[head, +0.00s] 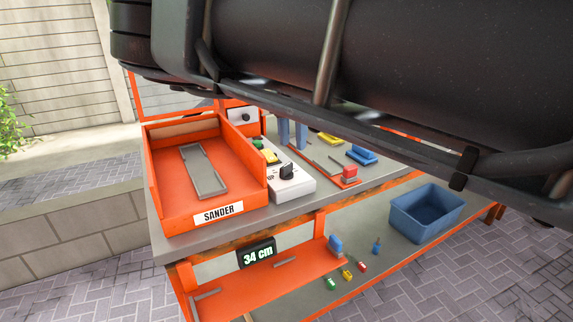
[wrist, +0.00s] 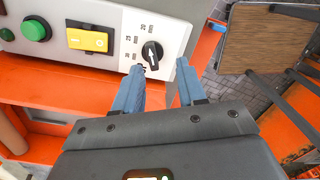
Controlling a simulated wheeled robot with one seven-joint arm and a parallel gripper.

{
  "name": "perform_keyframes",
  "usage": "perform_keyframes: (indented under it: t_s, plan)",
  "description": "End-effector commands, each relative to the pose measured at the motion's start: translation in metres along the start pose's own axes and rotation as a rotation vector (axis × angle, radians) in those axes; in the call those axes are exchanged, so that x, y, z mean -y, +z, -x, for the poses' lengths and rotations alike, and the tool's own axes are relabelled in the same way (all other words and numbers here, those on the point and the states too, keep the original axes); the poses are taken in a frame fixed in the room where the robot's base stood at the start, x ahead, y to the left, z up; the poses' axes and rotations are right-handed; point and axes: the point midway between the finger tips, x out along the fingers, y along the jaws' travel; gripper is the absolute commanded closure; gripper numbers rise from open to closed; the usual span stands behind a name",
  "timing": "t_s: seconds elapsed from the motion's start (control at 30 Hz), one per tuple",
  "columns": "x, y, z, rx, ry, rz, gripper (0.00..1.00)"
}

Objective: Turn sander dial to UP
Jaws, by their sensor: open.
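The sander (head: 218,207) is an orange open-topped box with a grey plate inside, at the left of the bench in the head view. Beside it is a light grey control box (head: 297,187) with a black dial (head: 287,171). In the wrist view the dial (wrist: 152,53) has a white pointer mark and sits next to printed numbers including 20, 25 and 30. The dial appears just beyond the left fingertip; contact cannot be told. The fingers also show in the head view (head: 292,133).
A yellow switch (wrist: 88,40) and a green button (wrist: 36,29) share the panel. A red block (head: 349,173) and blue block (head: 362,154) lie to the right on the bench. A blue bin (head: 427,213) stands lower right. My arm covers the upper right.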

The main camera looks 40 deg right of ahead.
Motion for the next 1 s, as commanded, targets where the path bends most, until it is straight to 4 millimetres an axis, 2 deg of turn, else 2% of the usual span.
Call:
perform_keyframes:
  t_s: [0.07, 0.17, 0.5, 0.7, 1.0]
  plan:
    - [-0.009, -0.007, 0.005, -0.022, 0.027, 0.006, 0.6]
    - [-0.012, -0.01, 0.003, -0.031, 0.036, 0.009, 0.6]
    - [-0.013, -0.011, -0.045, -0.029, 0.033, 0.009, 0.6]
    - [-0.013, -0.011, -0.066, -0.027, 0.033, 0.009, 0.6]
    - [-0.014, -0.011, -0.07, -0.028, 0.034, 0.009, 0.6]
